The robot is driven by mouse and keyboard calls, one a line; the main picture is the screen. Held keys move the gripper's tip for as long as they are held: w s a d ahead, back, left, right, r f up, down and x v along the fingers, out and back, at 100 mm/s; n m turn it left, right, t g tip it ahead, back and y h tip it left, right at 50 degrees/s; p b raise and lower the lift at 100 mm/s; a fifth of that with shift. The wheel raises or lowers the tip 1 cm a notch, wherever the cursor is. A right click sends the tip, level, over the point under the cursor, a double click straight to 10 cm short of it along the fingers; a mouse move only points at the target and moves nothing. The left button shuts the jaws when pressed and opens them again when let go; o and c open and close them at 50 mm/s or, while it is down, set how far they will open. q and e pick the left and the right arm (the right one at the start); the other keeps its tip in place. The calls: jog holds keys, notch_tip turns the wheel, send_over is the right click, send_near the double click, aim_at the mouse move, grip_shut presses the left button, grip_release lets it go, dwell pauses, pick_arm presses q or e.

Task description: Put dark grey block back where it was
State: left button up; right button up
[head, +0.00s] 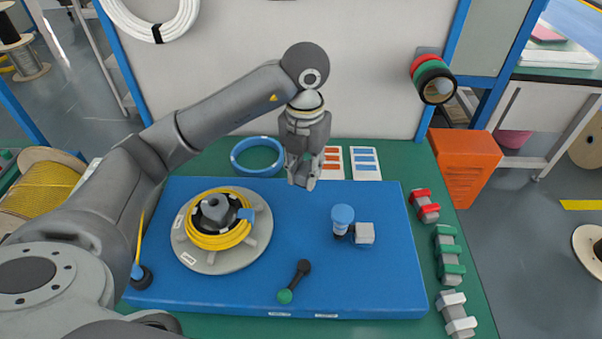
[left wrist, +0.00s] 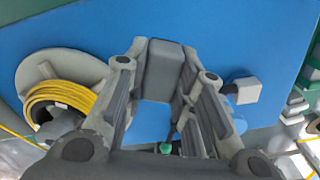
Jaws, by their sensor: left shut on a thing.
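My left gripper (head: 303,170) points down above the back part of the blue mat (head: 385,215). In the left wrist view, the dark grey block (left wrist: 164,68) sits between the fingertips of this gripper, which is shut on it. In the head view the fingers largely hide the block. The block appears held above the mat, but its exact height is hard to tell. My right gripper is not in view.
A round grey reel (head: 250,245) with yellow cable stands on the mat's left. A blue-topped part (head: 342,215), a light grey block (head: 364,233) and a green-knobbed lever (head: 285,296) are on the mat. Coloured clamps (head: 449,255) line the right. A blue ring (head: 257,170) lies behind.

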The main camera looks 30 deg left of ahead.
pick_arm(q)
jog(key=w+a+f, duration=0.1)
jog(key=w, duration=0.1)
jog(key=w+a+f, duration=0.1)
jog(key=w, duration=0.1)
jog(key=w+a+f, duration=0.1)
jog(key=shift+w+a+f, duration=0.1)
jog(key=shift+w+a, duration=0.25)
jog(key=shift+w, duration=0.05)
jog(key=w+f, duration=0.1)
jog(key=w+a+f, duration=0.1)
jog(key=f, duration=0.1)
jog(key=w+a+f, duration=0.1)
jog(key=shift+w+a+f, duration=0.2)
jog(key=shift+w+f, duration=0.15)
jog(key=shift+f, duration=0.05)
jog(key=shift+w+a+f, duration=0.15)
jog(key=shift+w+f, duration=0.1)
jog(key=shift+f, duration=0.2)
jog(key=shift+w+a+f, duration=0.15)
jog(key=shift+w+f, duration=0.1)
jog(key=shift+f, duration=1.55)
jog(key=shift+f, duration=0.1)
jog(key=o, duration=1)
notch_tip(320, 180, up, 12)
jog(key=shift+r, duration=0.15)
